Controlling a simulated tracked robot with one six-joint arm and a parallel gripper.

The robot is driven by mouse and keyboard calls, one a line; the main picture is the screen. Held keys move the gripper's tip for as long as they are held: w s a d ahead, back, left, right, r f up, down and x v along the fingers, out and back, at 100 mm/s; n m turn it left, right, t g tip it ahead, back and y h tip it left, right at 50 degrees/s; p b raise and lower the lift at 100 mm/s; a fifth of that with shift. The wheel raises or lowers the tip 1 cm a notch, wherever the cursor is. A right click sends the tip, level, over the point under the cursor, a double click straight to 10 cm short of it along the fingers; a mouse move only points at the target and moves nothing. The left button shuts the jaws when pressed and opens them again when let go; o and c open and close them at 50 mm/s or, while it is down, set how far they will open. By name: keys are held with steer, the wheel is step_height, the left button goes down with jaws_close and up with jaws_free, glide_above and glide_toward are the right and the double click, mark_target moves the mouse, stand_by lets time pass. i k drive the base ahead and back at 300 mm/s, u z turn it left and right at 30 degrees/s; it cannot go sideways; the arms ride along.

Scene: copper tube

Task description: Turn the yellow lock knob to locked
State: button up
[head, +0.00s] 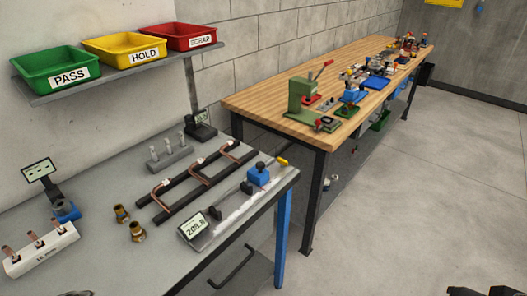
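The yellow lock knob (282,161) is a small yellow piece at the right end of a fixture on the grey bench, by the bench's far right corner. Beside it stands a blue block (259,176) with a black knob on top. The knob is too small here to tell whether it is locked. Dark parts, probably my gripper (484,292), show cut off at the bottom right edge. They are far from the knob, and whether they are open or shut does not show.
The grey bench (110,180) also holds a black rack (170,209) with copper tubes, brass fittings (137,231) and a tilted display (196,229). A wooden bench (262,98) with tools stands behind. A shelf (110,78) carries three bins. Floor at right is clear.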

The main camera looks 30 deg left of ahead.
mark_target(283, 163)
steer(key=u, duration=0.35)
steer(key=i, duration=0.5)
steer(key=u, duration=0.8)
steer(key=i, duration=0.55)
steer(key=u, duration=0.35)
